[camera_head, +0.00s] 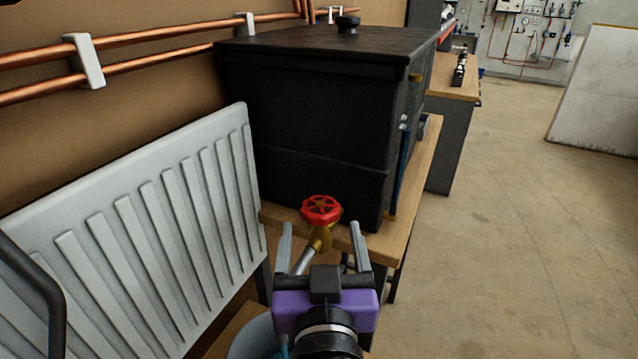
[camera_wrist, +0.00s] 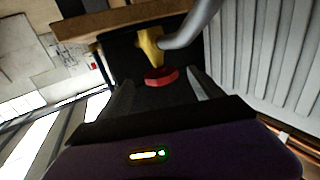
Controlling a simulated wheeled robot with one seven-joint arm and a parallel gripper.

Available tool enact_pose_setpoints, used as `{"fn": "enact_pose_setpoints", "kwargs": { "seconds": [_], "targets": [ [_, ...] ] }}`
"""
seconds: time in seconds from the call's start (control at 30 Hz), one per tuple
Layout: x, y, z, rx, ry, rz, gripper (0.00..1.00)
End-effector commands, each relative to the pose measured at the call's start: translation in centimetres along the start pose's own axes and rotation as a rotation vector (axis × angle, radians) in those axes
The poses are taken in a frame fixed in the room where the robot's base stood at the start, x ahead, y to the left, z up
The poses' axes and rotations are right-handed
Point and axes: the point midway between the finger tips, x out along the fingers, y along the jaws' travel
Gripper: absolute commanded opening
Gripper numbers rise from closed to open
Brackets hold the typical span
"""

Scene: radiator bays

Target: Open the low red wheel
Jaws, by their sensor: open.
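The red wheel (camera_head: 321,209) sits on a brass valve (camera_head: 320,238) at the end of a grey pipe, right of the white radiator. My gripper (camera_head: 323,232) is open. In the head view its two fingers stand on either side of the valve and pipe, with the wheel showing just above the fingertips. In the wrist view the red wheel (camera_wrist: 161,77) shows edge-on beyond and between the fingers (camera_wrist: 160,92), with the brass body behind it. I cannot tell whether a finger touches the wheel; nothing is gripped.
The white radiator (camera_head: 150,235) stands close on the left. A large black box (camera_head: 310,120) on a wooden bench (camera_head: 415,190) is just behind the wheel. Copper pipes (camera_head: 150,70) run along the wall. Open floor (camera_head: 520,240) lies to the right.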

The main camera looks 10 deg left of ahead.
Motion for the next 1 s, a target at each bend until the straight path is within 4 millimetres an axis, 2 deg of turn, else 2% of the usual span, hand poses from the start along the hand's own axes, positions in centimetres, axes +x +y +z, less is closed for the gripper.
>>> {"fn": "enact_pose_setpoints", "kwargs": {
  "seconds": [0.17,0.63,0.8,1.0],
  "targets": [
    [0.5,0.0,-0.1,0.000,-0.001,0.000,0.76],
    [6.8,0.0,-0.1,0.000,-0.001,0.000,0.76],
    [7.7,0.0,0.0,0.001,0.000,-0.001,0.76],
    [7.8,0.0,0.0,0.001,-0.001,-0.001,0.76]
  ]
}}
